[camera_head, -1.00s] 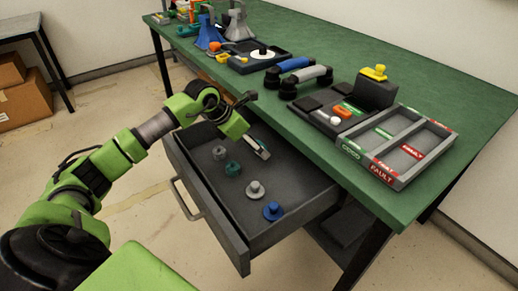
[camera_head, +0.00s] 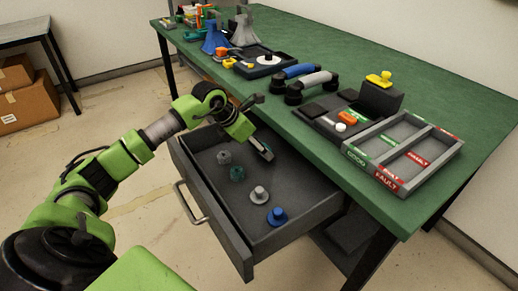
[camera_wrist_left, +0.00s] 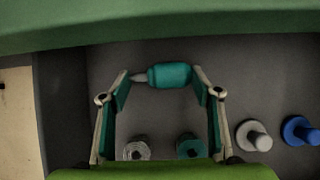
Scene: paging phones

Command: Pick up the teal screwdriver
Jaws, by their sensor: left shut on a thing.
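The teal screwdriver (camera_wrist_left: 170,75) lies crosswise between the two fingertips of my left gripper (camera_wrist_left: 163,80) in the left wrist view. Its thick handle is against the right finger and its thin grey end is at the left finger. The gripper is shut on it, end to end. In the head view my left gripper (camera_head: 264,150) is inside the open drawer (camera_head: 232,228), near its back by the table edge. The screwdriver cannot be made out there, hidden by the gripper. My right gripper is not in view.
The drawer also holds a dark grey knob (camera_head: 224,157), a teal knob (camera_head: 237,173), a light grey knob (camera_head: 259,193) and a blue knob (camera_head: 277,216). The green tabletop (camera_head: 330,50) overhangs the drawer's back. A divided tray (camera_head: 403,150) stands near its front edge.

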